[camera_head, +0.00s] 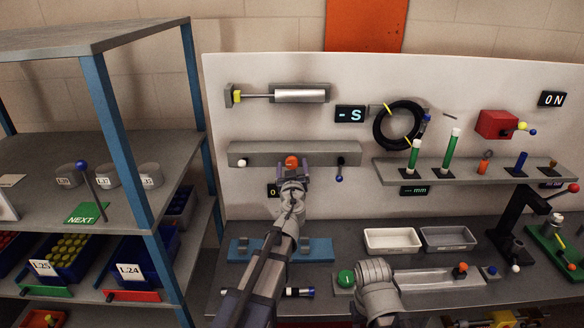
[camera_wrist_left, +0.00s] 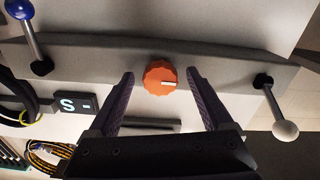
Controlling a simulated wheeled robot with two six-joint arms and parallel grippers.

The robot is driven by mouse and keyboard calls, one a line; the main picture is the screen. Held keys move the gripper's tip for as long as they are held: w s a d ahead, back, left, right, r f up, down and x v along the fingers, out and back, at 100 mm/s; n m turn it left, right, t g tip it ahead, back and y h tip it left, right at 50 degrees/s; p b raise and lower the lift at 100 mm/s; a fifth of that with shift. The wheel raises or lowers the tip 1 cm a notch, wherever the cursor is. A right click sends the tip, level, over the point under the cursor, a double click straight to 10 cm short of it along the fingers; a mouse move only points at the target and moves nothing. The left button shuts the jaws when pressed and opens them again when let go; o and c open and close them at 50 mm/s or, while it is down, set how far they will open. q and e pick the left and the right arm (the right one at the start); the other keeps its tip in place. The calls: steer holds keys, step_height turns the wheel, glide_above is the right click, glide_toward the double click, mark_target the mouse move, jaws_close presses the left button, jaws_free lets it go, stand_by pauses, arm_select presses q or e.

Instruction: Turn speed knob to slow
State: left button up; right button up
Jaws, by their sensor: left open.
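The speed knob, taken to be the orange ridged knob (camera_head: 291,161), is on the grey bar (camera_head: 250,150) on the white board. In the wrist view the left gripper (camera_wrist_left: 160,88) is open, one finger on each side of the knob, with a visible gap on both sides. A display (camera_head: 350,114) above reads "- S". My right gripper is not in view.
A white-ball lever (camera_head: 242,162) and a blue-ball lever (camera_head: 340,172) flank the knob on the bar. A cylinder (camera_head: 300,95) and a coiled black hose (camera_head: 400,125) hang above. Trays (camera_head: 392,240) stand on the bench; a shelf with bins is at left.

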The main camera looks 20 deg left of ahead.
arm_select(q)
jaws_close()
stand_by(0.7)
